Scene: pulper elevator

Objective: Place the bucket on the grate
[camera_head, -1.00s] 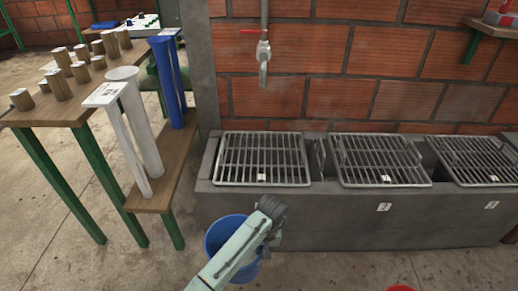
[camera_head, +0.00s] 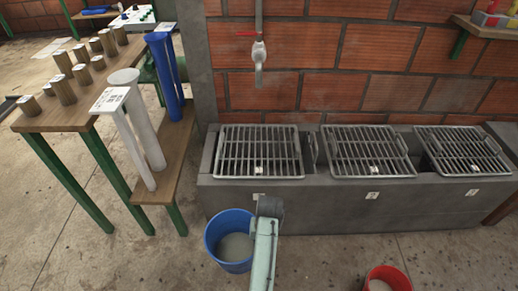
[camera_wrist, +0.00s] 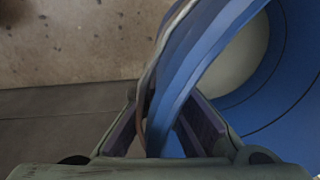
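The blue bucket (camera_head: 212,241) stands on the floor in front of the trough, upright, with pale grey matter or a pale bottom inside. Three metal grates lie along the trough: the left grate (camera_head: 261,151), the middle grate (camera_head: 367,151) and the right grate (camera_head: 462,151). All are bare. My arm covers the bucket's right edge in the head view, and my fingers are hidden there. In the wrist view my gripper (camera_wrist: 162,100) is open, its fingers on either side of the bucket's blue wall (camera_wrist: 195,65) and what looks like its handle. Firm contact cannot be made out.
A red bucket (camera_head: 388,279) stands on the floor at the lower right. A tap (camera_head: 259,52) hangs above the left grate. A wooden bench (camera_head: 62,116) with wooden pegs, and white and blue tubes beside it, stands at the left. Floor between the buckets is mostly free.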

